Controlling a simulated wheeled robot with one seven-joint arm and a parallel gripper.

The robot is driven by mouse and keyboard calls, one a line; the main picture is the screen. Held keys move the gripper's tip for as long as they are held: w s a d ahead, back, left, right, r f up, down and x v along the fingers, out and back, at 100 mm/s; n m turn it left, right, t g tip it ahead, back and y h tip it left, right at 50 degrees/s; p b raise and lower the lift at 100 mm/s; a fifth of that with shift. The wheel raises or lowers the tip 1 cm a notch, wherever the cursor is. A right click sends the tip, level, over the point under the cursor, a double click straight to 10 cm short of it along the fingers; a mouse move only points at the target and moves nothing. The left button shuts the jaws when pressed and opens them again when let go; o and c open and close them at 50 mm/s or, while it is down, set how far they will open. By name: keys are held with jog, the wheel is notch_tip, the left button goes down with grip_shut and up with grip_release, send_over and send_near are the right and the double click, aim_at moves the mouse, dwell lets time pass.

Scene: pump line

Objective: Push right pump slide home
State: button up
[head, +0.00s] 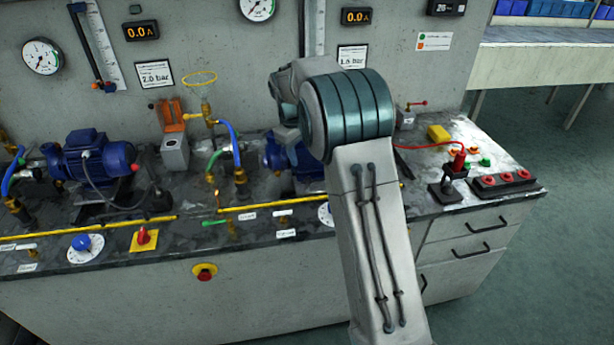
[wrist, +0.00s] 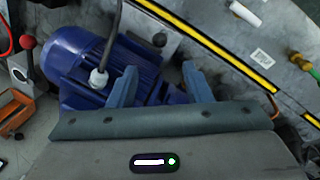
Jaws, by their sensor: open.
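The right pump, with a blue ribbed motor (head: 285,155), sits on the bench and is partly hidden behind my arm in the head view. In the wrist view its blue motor (wrist: 75,62) fills the upper left, with a grey cable running up from it. My gripper (wrist: 160,82) is open over the motor's lower right side, one finger across the blue body and the other by its right end. Nothing is held between the fingers. I cannot tell whether they touch the pump. The slide under the pump cannot be clearly made out.
The left pump (head: 95,160) stands further left. A yellow rail (head: 300,204) runs along the bench front. A red-button box (head: 503,183) and a red-topped lever stand at the right.

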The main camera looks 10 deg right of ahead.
aim_at(307, 178)
jog(key=f, duration=0.3)
jog(key=d+f, duration=0.1)
jog(key=f, duration=0.3)
jog(key=w+f, duration=0.1)
jog(key=f, duration=0.2)
jog(key=shift+d+f+p, duration=0.15)
jog(key=shift+d+p, duration=0.15)
jog(key=shift+d, duration=0.05)
grip_shut()
